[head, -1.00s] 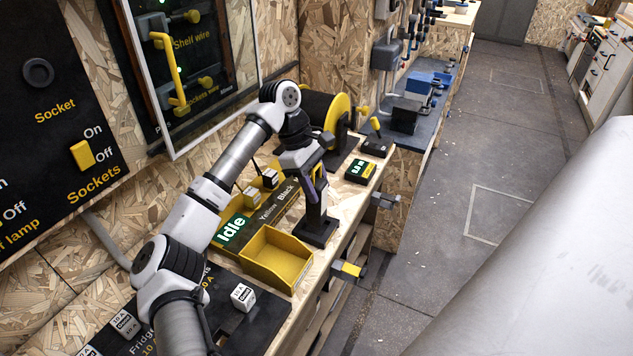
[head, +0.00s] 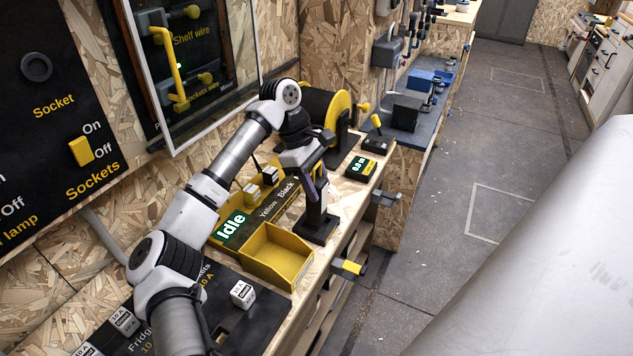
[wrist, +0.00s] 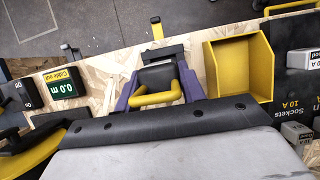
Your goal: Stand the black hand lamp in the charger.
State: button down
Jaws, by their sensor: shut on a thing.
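The black hand lamp (head: 317,228) is upright at the front edge of the bench, its wide dark foot at or very near the bench top. I cannot tell if it touches. My gripper (head: 316,183) points down and is shut on the lamp's upper part, with purple fingers on either side. In the wrist view the lamp's black body (wrist: 158,76), with a yellow loop, sits between the fingers (wrist: 155,92). A long yellow and black unit with an "Idle" display (head: 231,227) and "Yellow" and "Black" labels looks like the charger. It lies behind the lamp, partly hidden by my arm.
An empty yellow tray (head: 277,256) stands left of the lamp; it also shows in the wrist view (wrist: 240,67). A cable reel (head: 328,105) and a "0.0 m" display box (head: 360,167) stand beyond. Clamp-like parts (head: 348,268) stick out from the bench front.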

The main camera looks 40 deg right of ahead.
jog(key=shift+f+b, duration=0.35)
jog(key=shift+f, duration=0.2)
jog(key=shift+f+b, duration=0.45)
jog(key=shift+f, duration=0.2)
dwell(0.5)
jog(key=shift+c, duration=1.4)
grip_release()
jog(key=shift+r+p, duration=2.5)
jog(key=shift+r, duration=2.05)
